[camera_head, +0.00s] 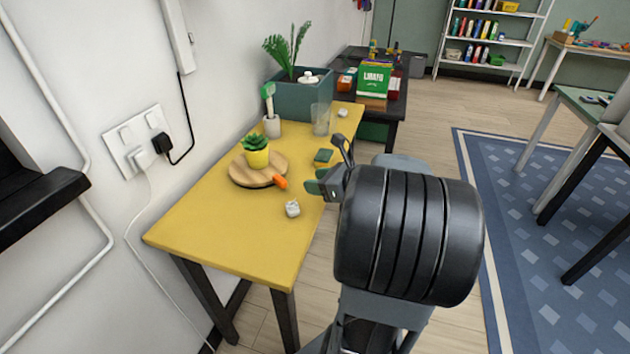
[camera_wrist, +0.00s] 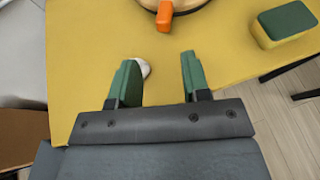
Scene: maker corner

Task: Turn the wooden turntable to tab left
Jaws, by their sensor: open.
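The wooden turntable (camera_head: 240,176) is a round disc on the yellow table. A yellow pot with a green plant (camera_head: 256,157) stands on it. Its orange tab (camera_head: 281,182) sticks out at the lower right of the disc in the head view. In the wrist view the tab (camera_wrist: 164,15) shows at the top middle, below a strip of the disc's rim. My gripper (camera_wrist: 157,75) is open and empty, with its green fingers pointing toward the tab but apart from it. In the head view my gripper (camera_head: 322,184) is right of the tab, partly hidden by my arm.
A small whitish object (camera_head: 292,209) lies in front of the turntable. A green and yellow block (camera_head: 323,157) lies to its right. A white cup with a green-handled tool (camera_head: 271,125), a clear glass (camera_head: 320,119) and a planter (camera_head: 302,98) stand behind. The table's near end is clear.

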